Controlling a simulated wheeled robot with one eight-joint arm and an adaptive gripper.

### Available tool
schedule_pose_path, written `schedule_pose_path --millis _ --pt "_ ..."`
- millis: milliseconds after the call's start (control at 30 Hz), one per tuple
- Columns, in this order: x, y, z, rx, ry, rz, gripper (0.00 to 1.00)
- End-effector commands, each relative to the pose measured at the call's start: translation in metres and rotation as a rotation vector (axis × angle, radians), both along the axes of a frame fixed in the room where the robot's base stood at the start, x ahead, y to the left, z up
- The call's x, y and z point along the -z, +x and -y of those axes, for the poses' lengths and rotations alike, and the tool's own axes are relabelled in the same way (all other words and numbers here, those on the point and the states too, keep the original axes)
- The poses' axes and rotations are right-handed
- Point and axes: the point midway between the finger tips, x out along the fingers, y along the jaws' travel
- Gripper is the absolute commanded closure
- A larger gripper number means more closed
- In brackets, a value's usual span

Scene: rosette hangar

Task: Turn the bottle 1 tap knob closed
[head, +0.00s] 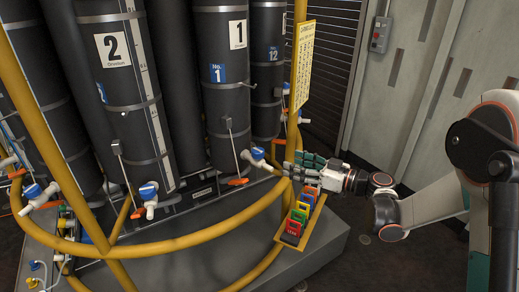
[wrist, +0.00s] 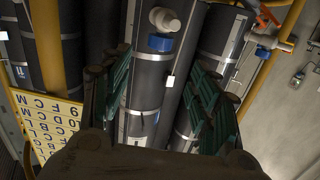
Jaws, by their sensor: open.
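Bottle 1 (head: 226,85) is a tall dark cylinder with a white "1" label and a blue "No. 1" label. Its tap has a blue knob (head: 257,153) on a pale body near the bottle's foot, just behind the yellow hoop. My gripper (head: 290,166) is right of this knob, apart from it, with its fingers pointing left. In the wrist view my gripper (wrist: 160,95) is open and empty, its green ribbed fingers wide apart. A blue knob (wrist: 160,43) on a pale tap shows beyond the gap between them; no number is legible there to confirm its bottle.
A yellow hoop rail (head: 215,233) and post (head: 299,60) stand close to my gripper. A rack of coloured tags (head: 290,238) hangs just below it. Bottle 2 (head: 115,90) has its own blue tap knob (head: 148,190).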

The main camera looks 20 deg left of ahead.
Motion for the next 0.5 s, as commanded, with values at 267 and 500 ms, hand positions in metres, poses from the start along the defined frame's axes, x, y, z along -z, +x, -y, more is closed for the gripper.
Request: schedule_pose_path --millis 267,500 --pt "0.008 0.006 -0.011 -0.02 0.051 0.059 0.44" --pt "0.01 0.013 -0.046 -0.022 0.051 0.059 0.44"
